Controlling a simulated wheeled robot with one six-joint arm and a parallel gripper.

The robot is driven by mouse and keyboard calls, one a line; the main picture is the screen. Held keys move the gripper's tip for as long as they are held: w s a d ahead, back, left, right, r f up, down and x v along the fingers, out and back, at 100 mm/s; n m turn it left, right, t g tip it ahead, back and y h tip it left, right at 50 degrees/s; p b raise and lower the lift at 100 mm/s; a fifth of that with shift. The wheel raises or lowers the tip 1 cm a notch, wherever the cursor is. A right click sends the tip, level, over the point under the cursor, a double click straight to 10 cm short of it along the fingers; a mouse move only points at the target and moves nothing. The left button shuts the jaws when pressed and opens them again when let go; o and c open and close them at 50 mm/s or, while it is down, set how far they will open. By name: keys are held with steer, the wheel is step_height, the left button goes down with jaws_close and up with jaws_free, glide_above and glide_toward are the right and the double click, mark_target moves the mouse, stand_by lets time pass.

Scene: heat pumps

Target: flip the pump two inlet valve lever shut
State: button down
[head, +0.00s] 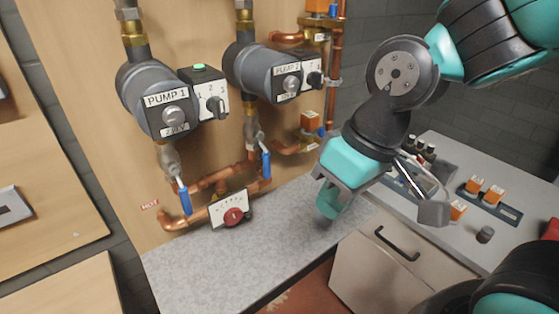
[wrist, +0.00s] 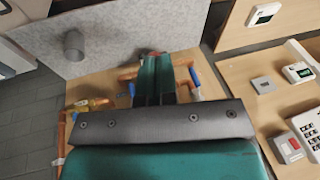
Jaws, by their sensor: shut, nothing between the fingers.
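Pump two (head: 268,70) is the right-hand grey pump on the wooden board. Below it, a valve with a blue lever (head: 266,166) sits on the copper pipe; the lever hangs down, roughly along the pipe. In the wrist view a blue lever (wrist: 131,90) shows just left of the fingers, partly hidden by them. My gripper (head: 330,204) is shut and empty, pointing down over the grey counter, right of the lever and apart from it. Its teal fingers are together in the wrist view (wrist: 154,78).
Pump one (head: 158,100) has its own blue lever (head: 184,201) to the left. Copper pipes (head: 207,213) run beneath. The speckled counter (head: 200,265) is bare in front. Orange-topped parts (head: 475,185) sit at right.

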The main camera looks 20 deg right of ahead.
mark_target(264, 157)
steer(key=w+d+f+m+t+h, duration=0.2)
steer(key=w+d+f+m, duration=0.3)
steer(key=w+d, duration=0.55)
steer(key=w+r+n+t+y, duration=0.1)
steer(key=w+y, duration=0.3)
steer(key=w, duration=0.9)
steer(key=shift+n+y, duration=0.4)
steer(key=shift+n, duration=0.5)
steer(key=shift+f, duration=0.1)
steer(key=w+a+f+p, duration=0.2)
steer(key=a+f+p, duration=0.3)
steer(key=a+f, duration=0.3)
steer(key=shift+w+a, duration=0.35)
steer(key=shift+a, duration=0.1)
steer(key=shift+a, duration=0.15)
